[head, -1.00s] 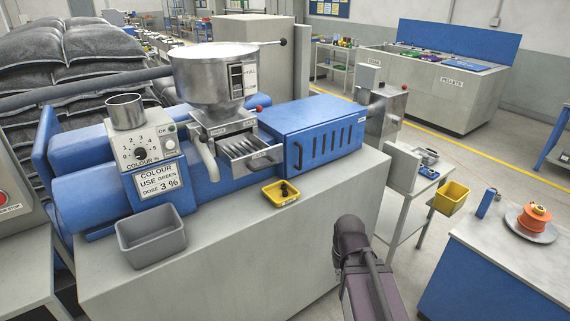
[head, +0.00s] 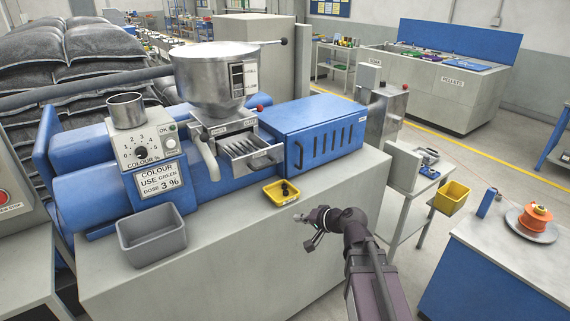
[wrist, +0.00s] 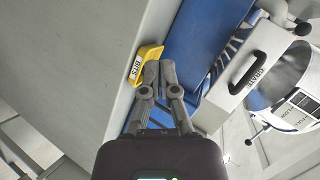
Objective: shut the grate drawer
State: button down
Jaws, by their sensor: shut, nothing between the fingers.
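The grate drawer (head: 262,159) stands pulled out under the steel hopper (head: 215,82), left of the blue housing; its slatted grate shows inside. In the wrist view the drawer's pale front (wrist: 228,98), with a dark handle and a GRATE label, is at the right. My gripper (head: 300,217) is in front of the machine, over the bench's front part, lower right of the drawer and apart from it. In the wrist view my gripper (wrist: 160,68) is shut and empty, its fingertips left of the drawer front.
A small yellow BITS tray (head: 272,198) with dark pieces sits on the bench between gripper and drawer; it also shows in the wrist view (wrist: 152,54). The blue housing (head: 310,165) is right of the drawer. A grey bin (head: 150,251) stands at the bench's left.

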aim_at(280, 160)
jog(key=w+d+r+m+t, duration=0.3)
jog(key=w+r+m+t, duration=0.3)
jog(key=r+m+t, duration=0.1)
jog(key=shift+w+d+r+y, duration=0.2)
jog(key=shift+r+y, duration=0.1)
jog(key=shift+r, duration=0.5)
jog(key=x, duration=1.4)
jog(key=shift+a, duration=0.1)
jog(key=x, duration=1.6)
jog(key=shift+w+a, duration=0.15)
jog(key=shift+a, duration=0.1)
jog(key=shift+r, duration=0.1)
